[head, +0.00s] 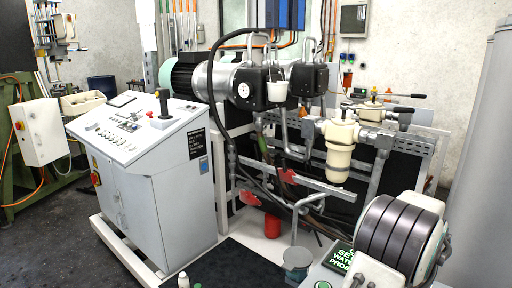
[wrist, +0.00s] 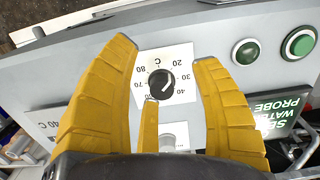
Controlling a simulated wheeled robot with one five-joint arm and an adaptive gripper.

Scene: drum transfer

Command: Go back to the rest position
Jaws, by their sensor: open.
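My gripper (wrist: 164,52) shows in the wrist view with its yellow fingers spread apart and nothing held between them. Behind the fingers is a grey control panel (wrist: 215,50) with a black dial knob (wrist: 160,85) on a white scale marked in C. The knob shows between the fingers; I cannot tell whether the middle finger touches it. I cannot make out my gripper in the head view.
Two green buttons (wrist: 299,43) and a green sign (wrist: 268,112) are on the panel's right. In the head view, a grey console (head: 150,150) stands left and a dark ringed cylinder (head: 393,235) lower right. Pump machinery (head: 265,85) fills the middle. Dark floor shows at lower left.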

